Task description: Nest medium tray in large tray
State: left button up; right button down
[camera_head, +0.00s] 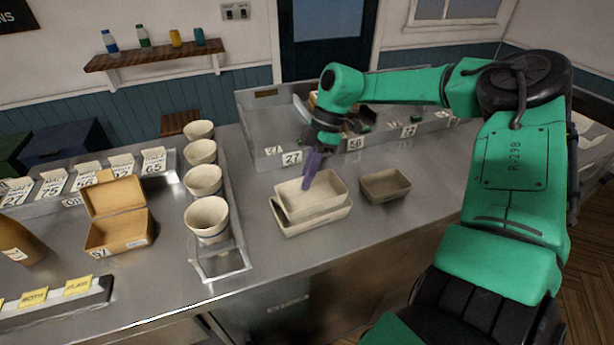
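The medium tray (312,198), a cream rectangular dish, lies over the large tray (318,222), a similar dish below it on the steel counter. The large tray's rim shows along the front, and a dark gap shows at the left end between the two. I cannot tell whether the medium tray rests fully on the large tray's floor. My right gripper (308,178) reaches down at the medium tray's far rim, its purple fingers overlapping that rim. The fingers look close together, but whether they grip the rim is unclear. My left gripper is not in view.
A smaller grey-brown tray (386,185) stands just right of the trays. Several cream cups stand in a metal rack (222,268) to the left, beside an open tan box (120,231). A metal bin with number cards (292,158) stands behind.

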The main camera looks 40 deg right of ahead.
jog(key=c, duration=1)
grip_release()
jog(key=shift+r, duration=0.1)
jog(key=b+v, duration=0.1)
jog(key=v, duration=1.3)
jog(key=shift+r, duration=0.2)
